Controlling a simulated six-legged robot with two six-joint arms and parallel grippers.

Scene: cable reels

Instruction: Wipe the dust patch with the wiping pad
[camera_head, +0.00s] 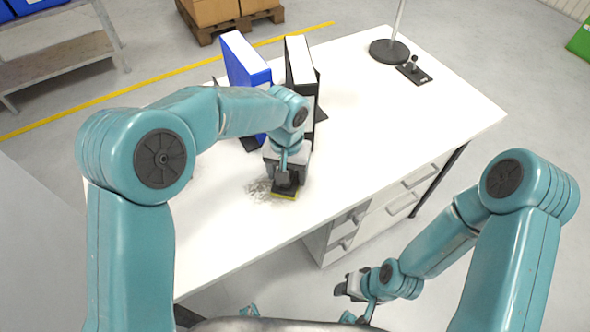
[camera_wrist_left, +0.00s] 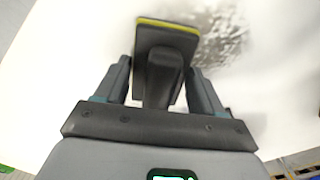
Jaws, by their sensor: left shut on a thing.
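The wiping pad (camera_head: 284,194) is dark with a yellow-green underside and a dark handle. My left gripper (camera_head: 287,176) is shut on its handle and holds it at the front part of the white desk. In the left wrist view the pad (camera_wrist_left: 167,35) shows between the fingers of the left gripper (camera_wrist_left: 163,80). The dust patch (camera_head: 258,189) is a grey speckled smear beside and partly behind the pad. It also shows in the left wrist view (camera_wrist_left: 222,38). Whether the pad touches the desk is hard to tell. My right gripper (camera_head: 352,286) hangs in front of the desk, its fingers unclear.
On the white desk (camera_head: 400,120), a blue binder (camera_head: 245,65) and a black binder (camera_head: 301,70) stand behind my left gripper. A lamp base (camera_head: 389,52) and a small black joystick-like device (camera_head: 413,70) are at the far right.

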